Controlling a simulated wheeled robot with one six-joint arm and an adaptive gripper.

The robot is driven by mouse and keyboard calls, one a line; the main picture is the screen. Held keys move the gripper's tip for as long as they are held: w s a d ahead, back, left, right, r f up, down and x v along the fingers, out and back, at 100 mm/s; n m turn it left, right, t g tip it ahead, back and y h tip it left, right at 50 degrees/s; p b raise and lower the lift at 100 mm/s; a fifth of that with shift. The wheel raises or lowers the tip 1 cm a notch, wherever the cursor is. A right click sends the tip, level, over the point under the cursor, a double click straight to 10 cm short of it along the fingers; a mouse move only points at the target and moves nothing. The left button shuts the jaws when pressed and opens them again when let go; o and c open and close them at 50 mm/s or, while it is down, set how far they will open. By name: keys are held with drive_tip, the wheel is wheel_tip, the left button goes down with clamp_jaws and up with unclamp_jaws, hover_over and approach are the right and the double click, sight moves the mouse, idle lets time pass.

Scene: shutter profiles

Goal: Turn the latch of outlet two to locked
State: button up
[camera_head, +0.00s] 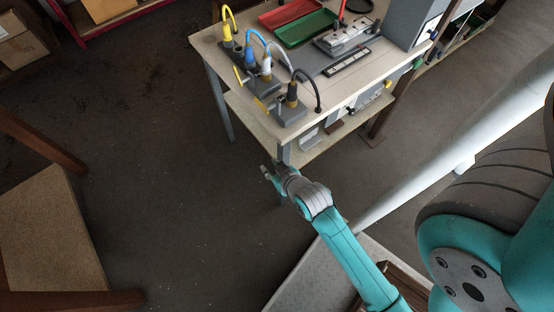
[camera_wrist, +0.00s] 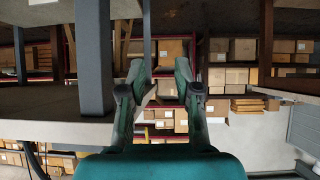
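A row of grey outlets with upright plugs stands along the left edge of the workbench (camera_head: 330,97). Yellow latch levers show beside some outlets, one at the middle (camera_head: 238,74) and one at the front (camera_head: 260,104). No numbers are readable, so I cannot tell which is outlet two or its latch's exact angle. My gripper (camera_head: 266,173) is below and in front of the bench corner, apart from the outlets. In the wrist view my gripper (camera_wrist: 161,75) is open and empty.
A grey bench leg (camera_wrist: 93,55) is close on the left in the wrist view. Shelves of cardboard boxes (camera_wrist: 243,50) lie beyond.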

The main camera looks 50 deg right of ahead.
drive_tip(key=shift+s+r, duration=0.1)
drive_tip(key=shift+s, duration=0.35)
